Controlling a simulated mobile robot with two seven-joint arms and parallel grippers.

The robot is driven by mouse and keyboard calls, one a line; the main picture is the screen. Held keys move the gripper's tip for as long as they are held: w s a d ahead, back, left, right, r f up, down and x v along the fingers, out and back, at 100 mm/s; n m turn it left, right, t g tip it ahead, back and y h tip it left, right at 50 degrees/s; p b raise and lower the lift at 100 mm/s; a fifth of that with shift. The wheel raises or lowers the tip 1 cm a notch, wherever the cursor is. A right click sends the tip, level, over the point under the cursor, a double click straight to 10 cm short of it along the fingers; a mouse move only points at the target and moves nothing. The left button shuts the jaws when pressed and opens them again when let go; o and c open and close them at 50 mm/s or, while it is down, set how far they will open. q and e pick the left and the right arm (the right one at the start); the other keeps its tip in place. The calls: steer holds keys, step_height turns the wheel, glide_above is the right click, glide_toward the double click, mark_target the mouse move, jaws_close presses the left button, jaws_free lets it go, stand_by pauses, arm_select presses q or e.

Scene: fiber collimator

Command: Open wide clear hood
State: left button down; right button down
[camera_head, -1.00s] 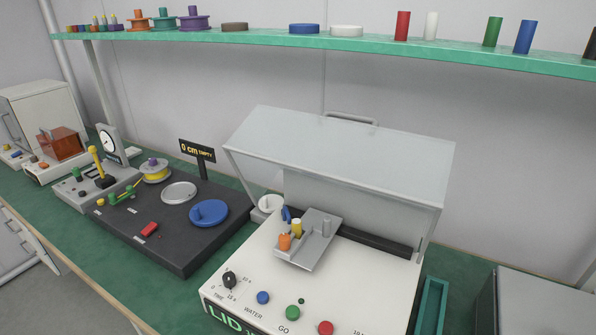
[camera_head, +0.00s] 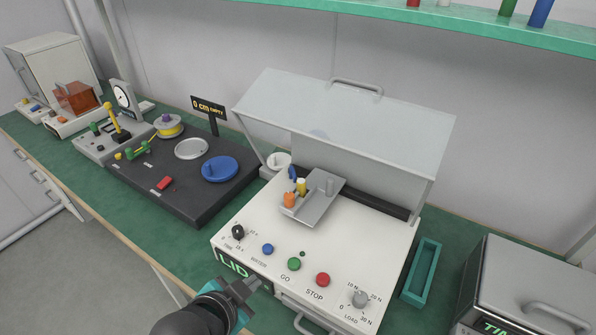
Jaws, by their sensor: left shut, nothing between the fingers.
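The wide clear hood (camera_head: 345,110) is a pale see-through cover on the white machine (camera_head: 262,222). It stands raised and tilted up at the back, with its bar handle (camera_head: 357,86) at the top edge. Under it a grey fixture (camera_head: 322,200) with orange and yellow parts lies uncovered from the front. My left gripper (camera_head: 250,287) is in front of the machine's front face, by the lit LID sign (camera_head: 232,264). It is shut and empty, well away from the hood. My right gripper is not in view.
The machine's front has a black dial (camera_head: 238,232), blue, green and red buttons, and a grey load dial (camera_head: 360,298). A teal tray (camera_head: 422,272) and a grey box (camera_head: 530,290) stand to the right. A black station (camera_head: 188,190) is at left.

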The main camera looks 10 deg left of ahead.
arm_select(q)
steer(key=w+r+m+t, duration=0.2)
steer(key=w+m+t, duration=0.1)
steer(key=w, duration=0.1)
steer(key=m+t+h, duration=0.6)
steer(key=m+t, duration=0.3)
steer(key=m, duration=0.3)
glide_toward(308, 130)
steer(key=p+x, duration=0.2)
steer(key=x, duration=0.4)
